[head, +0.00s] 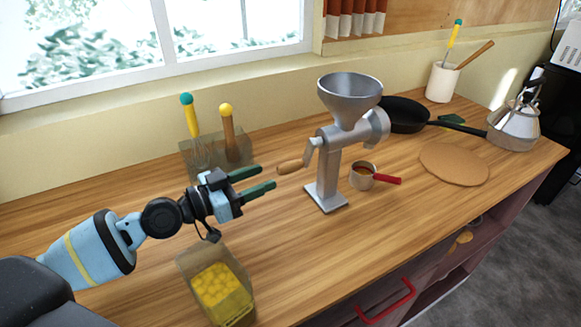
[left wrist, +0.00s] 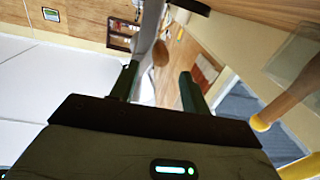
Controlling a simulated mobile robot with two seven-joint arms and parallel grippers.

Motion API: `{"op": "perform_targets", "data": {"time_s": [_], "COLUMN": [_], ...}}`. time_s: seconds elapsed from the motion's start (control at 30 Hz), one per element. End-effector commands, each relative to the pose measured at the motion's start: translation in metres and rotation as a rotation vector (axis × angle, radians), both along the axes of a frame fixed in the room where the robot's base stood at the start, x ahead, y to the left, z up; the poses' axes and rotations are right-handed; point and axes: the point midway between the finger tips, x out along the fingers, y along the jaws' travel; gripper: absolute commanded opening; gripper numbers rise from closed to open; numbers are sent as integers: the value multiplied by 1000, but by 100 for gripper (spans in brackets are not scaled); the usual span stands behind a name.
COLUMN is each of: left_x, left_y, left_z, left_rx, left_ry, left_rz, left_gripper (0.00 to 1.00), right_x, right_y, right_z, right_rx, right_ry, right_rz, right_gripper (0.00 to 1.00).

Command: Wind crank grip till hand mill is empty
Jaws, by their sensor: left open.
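The grey metal hand mill (head: 329,165) stands upright on the wooden counter, with a wide funnel hopper (head: 350,97) on top. I cannot see into the bottom of the hopper. Its crank arm (head: 310,154) ends in a wooden crank grip (head: 290,167) pointing left. My left gripper (head: 268,177) is open, its two green fingers pointing at the grip from the left, just short of it. In the left wrist view the grip (left wrist: 160,54) shows between and beyond the fingers (left wrist: 160,78). A small metal cup (head: 362,177) with a red handle stands beside the mill's base. My right gripper is not in view.
A clear bin of yellow pieces (head: 220,290) stands at the front, below my left arm. A holder (head: 203,160) with two knobbed tools is behind the gripper. A black pan (head: 404,115), round board (head: 453,165) and kettle (head: 515,128) lie to the right.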

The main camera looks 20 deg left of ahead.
Motion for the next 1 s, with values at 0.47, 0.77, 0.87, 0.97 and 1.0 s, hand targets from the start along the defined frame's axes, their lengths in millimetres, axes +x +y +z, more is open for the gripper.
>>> {"op": "perform_targets", "data": {"time_s": [0.47, 0.77, 0.87, 0.97, 1.0], "left_x": [12, 20, 22, 25, 26], "left_y": [-8, -15, -17, -19, -20], "left_z": [1, 1, 1, 2, 1], "left_rx": [-2, -1, -1, -2, -2], "left_ry": [-2, -2, -2, -2, -1], "left_rz": [2, 1, 0, 0, 0], "left_gripper": [47, 47, 47, 47, 47], "right_x": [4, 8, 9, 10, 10], "right_y": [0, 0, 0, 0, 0], "right_z": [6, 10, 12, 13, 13], "right_rx": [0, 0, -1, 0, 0], "right_ry": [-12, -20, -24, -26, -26], "right_rz": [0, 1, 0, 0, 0], "right_gripper": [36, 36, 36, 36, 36]}}
